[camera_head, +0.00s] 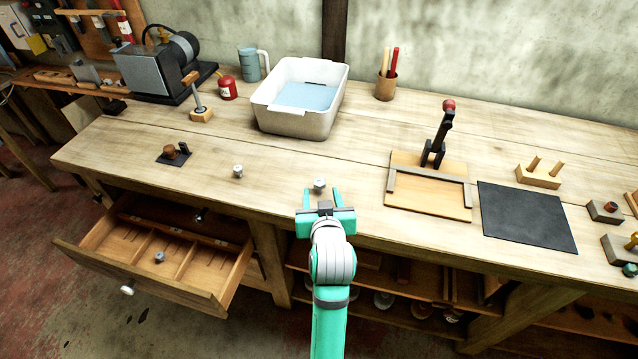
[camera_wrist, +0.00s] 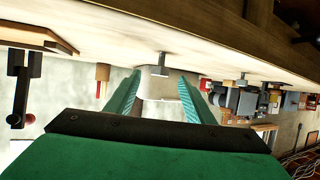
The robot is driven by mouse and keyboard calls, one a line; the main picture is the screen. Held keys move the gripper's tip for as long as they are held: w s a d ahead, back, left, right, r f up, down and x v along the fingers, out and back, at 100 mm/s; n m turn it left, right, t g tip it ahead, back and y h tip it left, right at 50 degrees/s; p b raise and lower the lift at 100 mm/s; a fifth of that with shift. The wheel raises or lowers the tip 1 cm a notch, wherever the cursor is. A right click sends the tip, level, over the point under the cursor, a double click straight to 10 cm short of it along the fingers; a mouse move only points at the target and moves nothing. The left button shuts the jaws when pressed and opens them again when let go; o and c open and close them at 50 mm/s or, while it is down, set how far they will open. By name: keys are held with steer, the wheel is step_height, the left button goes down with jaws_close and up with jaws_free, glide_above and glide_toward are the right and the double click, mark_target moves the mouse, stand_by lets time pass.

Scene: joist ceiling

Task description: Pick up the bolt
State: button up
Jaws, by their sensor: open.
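A small grey metal bolt (camera_head: 319,184) stands upright on the workbench (camera_head: 120,150) near its front edge. My gripper (camera_head: 321,196) is open and empty, with its two green fingers just in front of this bolt. In the wrist view, which is upside down, the bolt (camera_wrist: 159,69) shows beyond the fingertips, between the two fingers and apart from them. A second similar grey bolt (camera_head: 238,171) stands further left on the bench and also shows in the wrist view (camera_wrist: 241,82). Another small metal piece (camera_head: 159,256) lies in the open drawer.
A white tub (camera_head: 297,124) stands behind the bolt. A wooden board with a lever clamp (camera_head: 430,208) and a black mat (camera_head: 527,218) lie to the right. The open drawer (camera_head: 190,285) juts out at the lower left. The bench around the bolt is clear.

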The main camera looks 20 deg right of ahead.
mark_target(320, 187)
steer(key=x, duration=0.7)
steer(key=shift+w+f, duration=0.1)
steer(key=shift+w, duration=0.1)
steer(key=c, duration=1.1)
